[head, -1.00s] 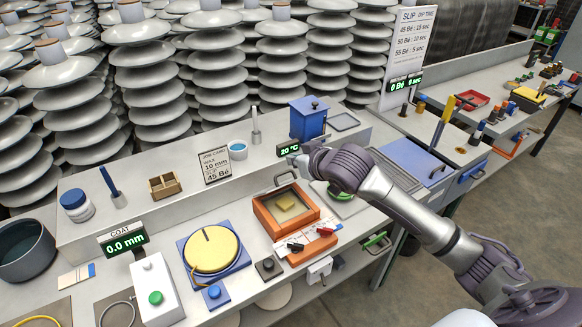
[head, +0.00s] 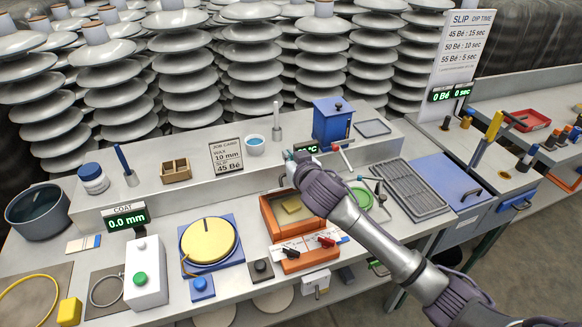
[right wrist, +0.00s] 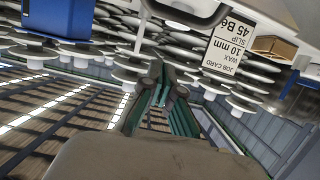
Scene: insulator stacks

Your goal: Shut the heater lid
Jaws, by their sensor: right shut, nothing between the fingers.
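The heater is an open-topped orange box (head: 268,222) on the bench, with a yellow block (head: 292,204) inside. A thin dark handle (head: 279,181) rises at its back left; the lid panel itself is hard to make out, partly behind my arm. My right gripper (head: 289,157) is shut and empty, above and behind the box, in front of the temperature display (head: 311,148). The right arm covers the box's right back corner. In the right wrist view the shut fingers (right wrist: 162,96) hold nothing. My left gripper is not in view.
A blue container (head: 333,122) and a job card (head: 226,156) stand on the raised back shelf. A yellow disc (head: 209,240) on a blue base is left of the heater. A grey rack (head: 410,190) lies to the right. Tall insulator stacks fill the background.

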